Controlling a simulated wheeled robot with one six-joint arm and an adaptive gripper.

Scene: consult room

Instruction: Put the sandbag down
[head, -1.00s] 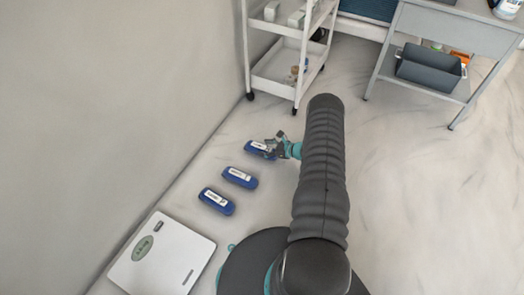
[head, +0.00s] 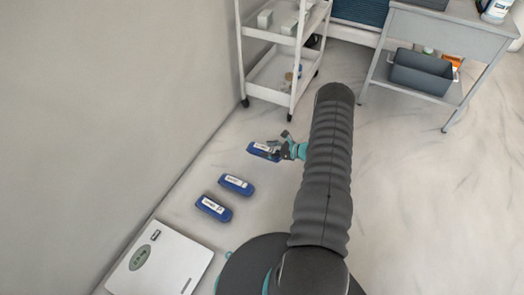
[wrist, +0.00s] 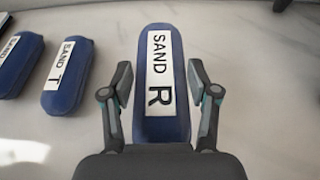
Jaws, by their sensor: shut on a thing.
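The blue sandbag marked "SAND R" (wrist: 158,108) lies between the two fingers of my gripper (wrist: 161,92) in the wrist view, its label facing up. My gripper is shut on it across its width. In the head view the held sandbag (head: 262,151) is at the end of my arm, with my gripper (head: 276,149) at its right end. It is over or on the pale floor; I cannot tell whether it touches. A sandbag marked "SAND T" (wrist: 68,82) lies to its left in the wrist view, apart from it.
Two more blue sandbags, a middle one (head: 236,185) and a near one (head: 213,208), lie on the floor. A white scale (head: 160,260) is by the wall. A white trolley (head: 272,92) and grey side table (head: 440,82) stand behind. Floor at right is clear.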

